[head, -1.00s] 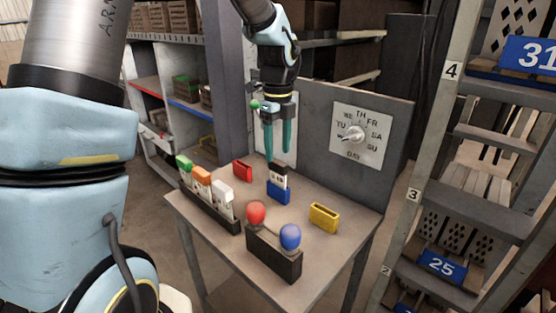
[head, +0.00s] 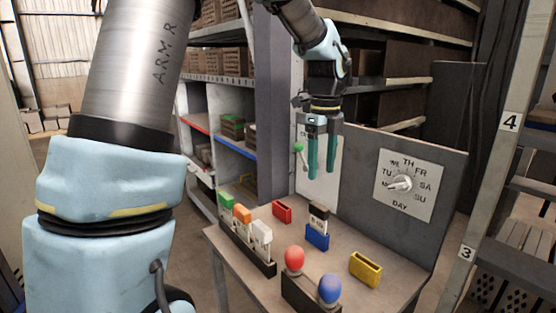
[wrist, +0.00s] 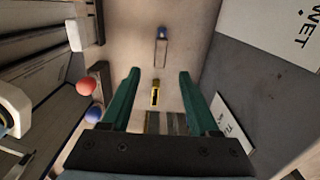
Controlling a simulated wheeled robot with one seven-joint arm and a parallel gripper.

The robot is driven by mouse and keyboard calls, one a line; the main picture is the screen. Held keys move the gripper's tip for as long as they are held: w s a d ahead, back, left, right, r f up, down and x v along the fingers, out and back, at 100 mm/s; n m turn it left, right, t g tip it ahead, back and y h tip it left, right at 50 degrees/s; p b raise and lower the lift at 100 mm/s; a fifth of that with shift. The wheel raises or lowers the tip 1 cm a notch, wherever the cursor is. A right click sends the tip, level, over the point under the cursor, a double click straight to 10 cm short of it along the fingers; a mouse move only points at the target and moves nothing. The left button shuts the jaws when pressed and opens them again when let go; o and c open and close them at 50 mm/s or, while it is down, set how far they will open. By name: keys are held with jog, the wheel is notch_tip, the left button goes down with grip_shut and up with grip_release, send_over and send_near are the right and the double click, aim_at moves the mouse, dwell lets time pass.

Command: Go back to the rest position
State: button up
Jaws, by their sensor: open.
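My gripper (head: 321,174) is open and empty, with its two teal fingers pointing down above the back of the table. It also shows in the wrist view (wrist: 159,76), with nothing between the fingers. Below it stands a dark-topped block (head: 318,214) set in the blue hollow brick (head: 317,237), apart from the fingertips. The red hollow brick (head: 282,211) stands to the left and the yellow hollow brick (head: 365,268) to the right; both look empty in the head view.
A dark rack (head: 250,252) holds green, orange and white blocks at the table's left edge. A dark box (head: 303,295) with a red and a blue ball stands in front. A panel with a day dial (head: 402,184) rises behind. Shelves and a ladder frame flank the table.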

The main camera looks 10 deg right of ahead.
jog(key=s+a+f+n, duration=0.2)
jog(key=a+f+n, duration=0.1)
jog(key=a+n, duration=0.6)
jog(key=s+a+f+n+t, duration=0.1)
jog(key=s+a+f+n, duration=0.1)
jog(key=a+n, duration=0.7)
jog(key=s+a+f+n, duration=0.3)
jog(key=a+f+n, duration=0.1)
jog(key=a+n, duration=0.6)
jog(key=shift+f+n+t, duration=0.3)
jog(key=shift+n, duration=0.4)
